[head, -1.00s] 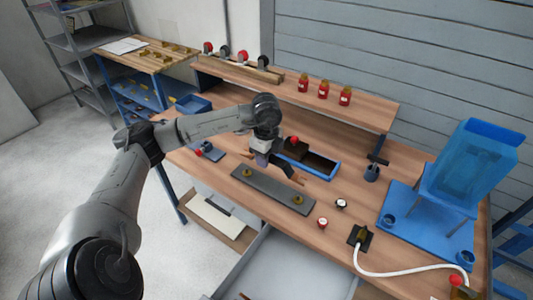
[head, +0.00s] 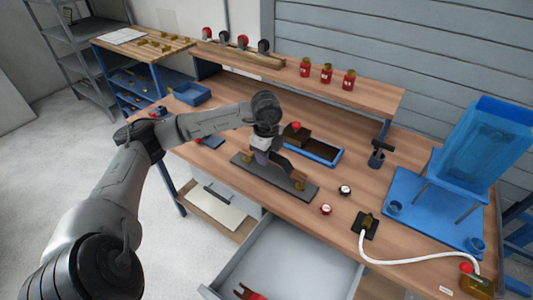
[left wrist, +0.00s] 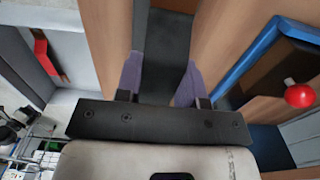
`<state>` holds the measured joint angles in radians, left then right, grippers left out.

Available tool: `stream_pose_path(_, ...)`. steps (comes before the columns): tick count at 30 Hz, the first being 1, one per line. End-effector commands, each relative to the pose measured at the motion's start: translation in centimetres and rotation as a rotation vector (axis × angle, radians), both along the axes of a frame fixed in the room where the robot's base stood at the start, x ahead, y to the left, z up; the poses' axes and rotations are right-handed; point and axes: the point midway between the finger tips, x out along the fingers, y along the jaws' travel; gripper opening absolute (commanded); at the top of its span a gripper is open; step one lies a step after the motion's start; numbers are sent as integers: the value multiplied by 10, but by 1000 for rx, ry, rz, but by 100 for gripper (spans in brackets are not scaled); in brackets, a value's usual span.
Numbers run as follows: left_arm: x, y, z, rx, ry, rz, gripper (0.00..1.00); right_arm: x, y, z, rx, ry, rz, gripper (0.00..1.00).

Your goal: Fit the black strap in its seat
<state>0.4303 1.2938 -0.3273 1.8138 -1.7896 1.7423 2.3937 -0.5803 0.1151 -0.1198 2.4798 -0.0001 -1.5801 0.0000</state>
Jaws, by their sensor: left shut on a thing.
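My left gripper (head: 262,158) is low over a long dark grey plate (head: 250,167) on the bench, which has a brass post (head: 300,185) near its right end. The gripper is shut on a dark piece (head: 285,167), likely the black strap, which reaches from the jaws toward that post. I cannot tell whether it touches the plate. The plate's left post is hidden by the gripper. In the left wrist view the purple fingers (left wrist: 160,85) stand either side of a dark strip; I cannot tell strap from plate there. My right gripper is not in view.
A blue-rimmed tray (head: 322,160) with a red-knobbed block (head: 296,134) lies just behind the plate. Two small round items (head: 326,210) sit to its right, near a socket with a white cable (head: 410,260). An open drawer (head: 290,260) is in front.

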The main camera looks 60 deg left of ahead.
Motion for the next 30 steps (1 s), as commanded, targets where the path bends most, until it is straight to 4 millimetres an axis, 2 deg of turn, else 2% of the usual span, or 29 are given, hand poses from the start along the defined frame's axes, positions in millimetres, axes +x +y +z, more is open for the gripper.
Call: stream_pose_path(30,0,0,0,0,0,0,11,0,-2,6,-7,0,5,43)
